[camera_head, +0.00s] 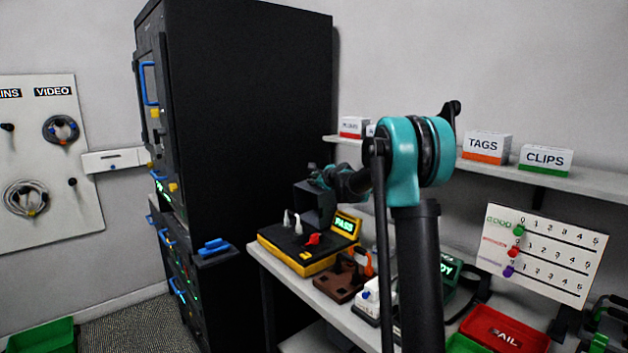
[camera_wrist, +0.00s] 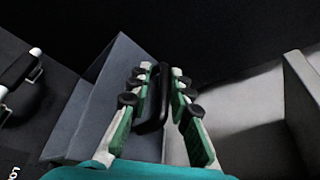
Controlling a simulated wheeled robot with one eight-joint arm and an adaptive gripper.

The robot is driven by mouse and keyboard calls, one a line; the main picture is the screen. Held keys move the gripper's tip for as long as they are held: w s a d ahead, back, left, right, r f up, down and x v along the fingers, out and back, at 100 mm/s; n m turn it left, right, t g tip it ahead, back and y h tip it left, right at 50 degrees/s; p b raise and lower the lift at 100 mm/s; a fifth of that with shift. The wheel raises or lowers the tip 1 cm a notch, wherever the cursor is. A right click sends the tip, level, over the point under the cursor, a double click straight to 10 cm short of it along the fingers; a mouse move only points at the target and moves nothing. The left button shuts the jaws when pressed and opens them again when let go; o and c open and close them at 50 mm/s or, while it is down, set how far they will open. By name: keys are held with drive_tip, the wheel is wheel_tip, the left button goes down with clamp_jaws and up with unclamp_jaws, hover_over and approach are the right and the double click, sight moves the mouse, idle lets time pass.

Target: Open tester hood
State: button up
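The tester (camera_head: 296,262) is a black and yellow box on the bench, with a red knob, pale upright plugs and a lit PASS display (camera_head: 345,225). Its dark hood (camera_head: 312,205) stands raised and tilted at the back of the base. My gripper (camera_head: 318,178) is at the hood's upper edge, partly hidden by my arm. In the wrist view, my gripper's green-padded fingers (camera_wrist: 161,78) close in on both sides of the hood's black handle (camera_wrist: 152,105), which sits between the fingertips. The grey hood panel (camera_wrist: 95,95) lies behind it.
A tall black rack (camera_head: 250,130) with blue handles stands left of the bench. Right of the tester are a brown fixture (camera_head: 338,284), a red FAIL bin (camera_head: 505,330) and a counting board (camera_head: 540,255). A shelf above holds TAGS (camera_head: 486,147) and CLIPS (camera_head: 545,160) boxes.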

drive_tip(key=v, duration=1.2)
drive_tip(key=shift+w+d, duration=0.1)
drive_tip(key=shift+d, duration=0.05)
drive_tip(key=c, duration=0.4)
drive_tip(key=w+d+f+n+y, duration=0.1)
drive_tip(key=d+n, duration=0.1)
drive_tip(key=w+d+f+n+g+y, duration=0.1)
drive_tip(key=w+d+n, duration=0.1)
drive_tip(key=n, duration=0.1)
drive_tip(key=w+d+f+n+y, duration=0.1)
drive_tip(key=w+d+n, duration=0.1)
drive_tip(key=shift+w+d+f+n+g+y, duration=0.2)
drive_tip(key=shift+w+n+g+y, duration=0.1)
drive_tip(key=shift+n+y, duration=0.1)
clamp_jaws()
drive_tip(key=d+n+y, duration=0.4)
drive_tip(key=d+n, duration=0.4)
drive_tip(key=w+a, duration=0.5)
drive_tip(key=a, duration=0.6)
drive_tip(key=shift+f+n+g, duration=0.3)
drive_tip(key=shift+f+g, duration=0.1)
